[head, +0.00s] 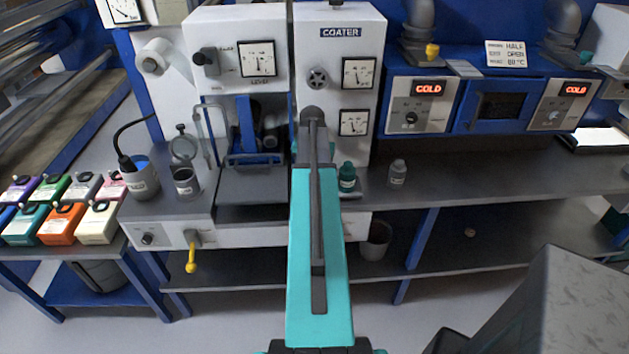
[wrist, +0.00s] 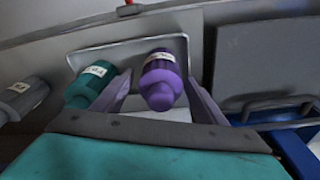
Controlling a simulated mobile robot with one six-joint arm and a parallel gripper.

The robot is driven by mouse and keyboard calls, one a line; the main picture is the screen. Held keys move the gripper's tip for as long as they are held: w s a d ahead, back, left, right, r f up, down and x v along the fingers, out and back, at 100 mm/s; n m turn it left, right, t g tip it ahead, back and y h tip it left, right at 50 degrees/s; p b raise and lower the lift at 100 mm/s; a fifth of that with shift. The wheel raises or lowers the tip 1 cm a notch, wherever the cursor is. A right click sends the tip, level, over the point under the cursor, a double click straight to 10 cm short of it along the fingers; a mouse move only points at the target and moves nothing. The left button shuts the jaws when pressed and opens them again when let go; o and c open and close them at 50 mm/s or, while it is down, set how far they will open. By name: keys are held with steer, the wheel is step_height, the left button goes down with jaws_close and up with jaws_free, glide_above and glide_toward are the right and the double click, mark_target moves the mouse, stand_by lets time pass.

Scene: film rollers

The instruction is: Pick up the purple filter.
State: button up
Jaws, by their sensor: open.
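A purple bottle-shaped piece (wrist: 160,80) with a white label and a narrower end stands on a small grey tray (wrist: 105,55) in the wrist view. My gripper (wrist: 159,88) is open, with one finger on each side of this piece; I cannot tell whether either finger touches it. My arm hides the piece in the head view. A purple-topped box (head: 20,187) also stands on the left bench in the head view. I cannot read on either one whether it is the filter.
A teal bottle (wrist: 86,86) stands close left of my gripper, with a grey bottle (wrist: 24,98) beyond it. A dark panel with a handle (wrist: 262,70) is on the right. Several coloured boxes (head: 60,222) fill the left bench.

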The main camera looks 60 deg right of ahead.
stand_by(0.4)
steer(key=c, duration=1.1)
steer(key=shift+o, duration=0.2)
steer(key=shift+r, duration=0.2)
steer(key=shift+r+b, duration=0.75)
steer(key=shift+r, duration=0.6)
steer(key=shift+a+r, duration=0.2)
steer(key=s+a+b, duration=0.2)
steer(key=a, duration=0.5)
steer(key=s+a+r+b, duration=0.1)
steer(key=s+a+b, duration=0.1)
steer(key=a, duration=0.6)
steer(key=shift+r+b, duration=0.25)
steer(key=shift+b, duration=0.55)
